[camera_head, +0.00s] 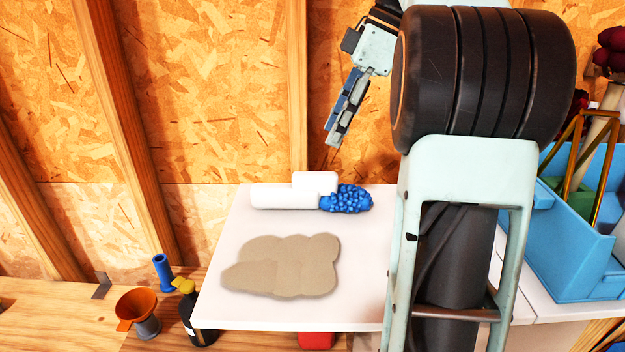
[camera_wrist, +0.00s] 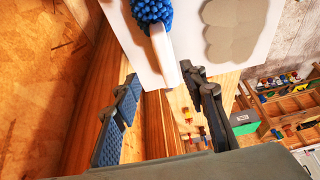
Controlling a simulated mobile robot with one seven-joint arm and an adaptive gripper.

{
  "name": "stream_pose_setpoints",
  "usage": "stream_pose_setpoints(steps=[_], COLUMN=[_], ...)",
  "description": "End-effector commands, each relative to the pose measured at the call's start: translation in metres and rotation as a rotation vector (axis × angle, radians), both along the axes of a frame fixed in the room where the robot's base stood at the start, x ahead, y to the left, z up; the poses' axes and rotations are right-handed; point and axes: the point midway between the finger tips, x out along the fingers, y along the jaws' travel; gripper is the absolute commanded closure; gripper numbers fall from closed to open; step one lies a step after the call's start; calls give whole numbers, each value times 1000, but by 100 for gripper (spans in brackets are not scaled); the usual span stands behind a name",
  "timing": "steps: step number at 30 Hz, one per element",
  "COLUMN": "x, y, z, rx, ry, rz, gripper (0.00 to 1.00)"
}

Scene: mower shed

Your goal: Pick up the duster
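The duster has a bumpy blue head (camera_head: 346,198) and a white handle (camera_head: 280,197). It lies near the back edge of a white board (camera_head: 215,290), with its head to the right. In the wrist view the blue head (camera_wrist: 152,10) is at the top and the handle (camera_wrist: 165,55) points down between the finger lines. My gripper (camera_head: 338,125) hangs above and behind the duster, apart from it. In the wrist view my gripper (camera_wrist: 160,78) has its two fingers wide apart with nothing between them.
A flat beige patch (camera_head: 285,265) lies on the board. A white block (camera_head: 315,182) sits against the handle; I cannot tell if it is separate. An orange funnel (camera_head: 137,306) and dark bottle (camera_head: 198,325) stand front left. A blue crate (camera_head: 575,265) is right. A stud wall is behind.

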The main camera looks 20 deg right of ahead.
Motion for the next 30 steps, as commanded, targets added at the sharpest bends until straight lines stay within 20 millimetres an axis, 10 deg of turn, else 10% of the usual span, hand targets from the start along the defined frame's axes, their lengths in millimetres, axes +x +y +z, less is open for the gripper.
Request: stream_pose_setpoints(steps=[30], x=[4], y=[32], z=[-94], rx=[0], ry=[2], rz=[0], gripper=[61])
